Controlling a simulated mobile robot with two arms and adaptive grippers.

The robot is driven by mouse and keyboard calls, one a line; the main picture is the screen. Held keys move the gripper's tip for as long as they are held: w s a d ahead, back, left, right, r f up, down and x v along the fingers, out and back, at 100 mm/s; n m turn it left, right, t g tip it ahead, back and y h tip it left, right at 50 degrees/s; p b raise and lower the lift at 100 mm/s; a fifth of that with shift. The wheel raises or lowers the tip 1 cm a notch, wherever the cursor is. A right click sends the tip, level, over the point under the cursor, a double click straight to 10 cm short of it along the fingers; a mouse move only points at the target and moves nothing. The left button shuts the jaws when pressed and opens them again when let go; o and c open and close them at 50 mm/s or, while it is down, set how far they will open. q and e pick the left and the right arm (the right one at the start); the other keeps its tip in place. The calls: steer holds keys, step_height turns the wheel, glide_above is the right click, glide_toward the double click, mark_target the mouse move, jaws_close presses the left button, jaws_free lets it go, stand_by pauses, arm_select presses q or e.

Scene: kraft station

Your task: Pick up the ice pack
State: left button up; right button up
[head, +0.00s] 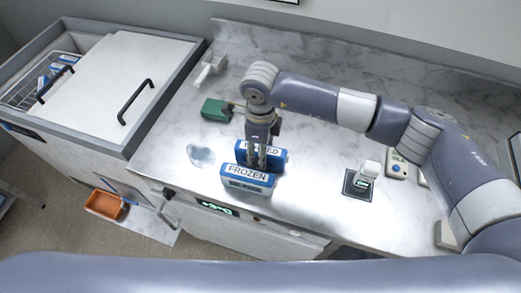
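Two blue-and-white packs stand close together near the front edge of the marble counter. The front pack (247,180) reads FROZEN; the rear pack (279,154) has a partly hidden label ending in ED. No label in view says ice pack, but these two look like ice packs. My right gripper (257,164) points down at the packs, its fingers in front of the rear pack's label and just behind the front pack's top edge. The finger ends are hard to make out, so I cannot tell whether they hold a pack. My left gripper is out of view.
A chest freezer (130,75) at left has a wire basket (50,80) with more blue-and-white items. A green object (216,109), a clear patch (201,155) and a small white device on a dark pad (357,185) are on the counter. An orange bin (105,204) is below.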

steer(key=shift+f, duration=0.6)
steer(key=c, duration=1.3)
jaws_close()
steer(key=shift+r, duration=0.15)
